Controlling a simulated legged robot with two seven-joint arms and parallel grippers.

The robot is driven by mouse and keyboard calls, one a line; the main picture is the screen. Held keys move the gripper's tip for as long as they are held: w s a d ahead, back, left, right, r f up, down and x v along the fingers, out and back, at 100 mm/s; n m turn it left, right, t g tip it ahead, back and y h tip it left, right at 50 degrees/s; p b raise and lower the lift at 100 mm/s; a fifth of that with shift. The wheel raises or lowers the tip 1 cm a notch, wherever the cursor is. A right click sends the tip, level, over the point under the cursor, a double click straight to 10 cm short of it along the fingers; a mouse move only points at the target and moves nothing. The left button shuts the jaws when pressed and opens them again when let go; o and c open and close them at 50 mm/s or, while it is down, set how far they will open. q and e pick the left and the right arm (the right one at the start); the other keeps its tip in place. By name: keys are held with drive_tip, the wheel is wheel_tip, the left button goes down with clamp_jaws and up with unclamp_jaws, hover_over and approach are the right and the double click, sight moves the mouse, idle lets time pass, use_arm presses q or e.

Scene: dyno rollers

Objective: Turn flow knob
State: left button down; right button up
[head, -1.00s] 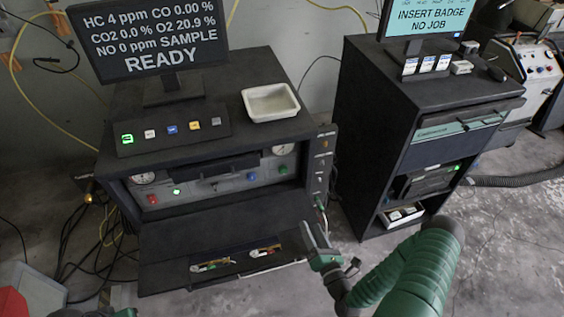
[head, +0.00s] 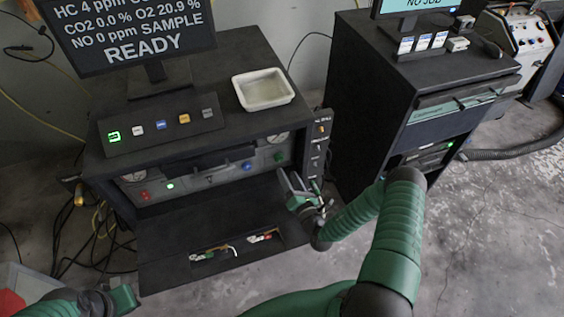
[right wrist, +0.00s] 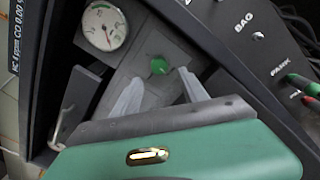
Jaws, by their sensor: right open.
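The front panel (head: 205,178) of the dark bench cabinet carries a blue knob (head: 247,165) and a green knob (head: 279,156) at its right. No label telling which is the flow knob is readable. In the right wrist view the green knob (right wrist: 158,65) shows beyond and between my right gripper's two pale fingers (right wrist: 159,76), with nothing held. In the head view my right gripper (head: 291,181) is open in front of the panel's right end, just below the green knob. My left gripper (head: 124,297) is low at the left, away from the panel; its jaws are unclear.
A round gauge (right wrist: 105,27) sits beside the green knob. A side plate (head: 319,140) with fittings stands right of the panel. The lowered shelf (head: 165,270) holds small parts below. A white tray (head: 263,89) sits on top. A second cabinet (head: 365,110) stands at right.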

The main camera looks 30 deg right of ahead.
sight(280, 160)
drive_tip(key=w, duration=0.3)
drive_tip(key=w+d, duration=0.1)
drive_tip(key=w, duration=0.2)
drive_tip(key=shift+d, duration=0.1)
clamp_jaws()
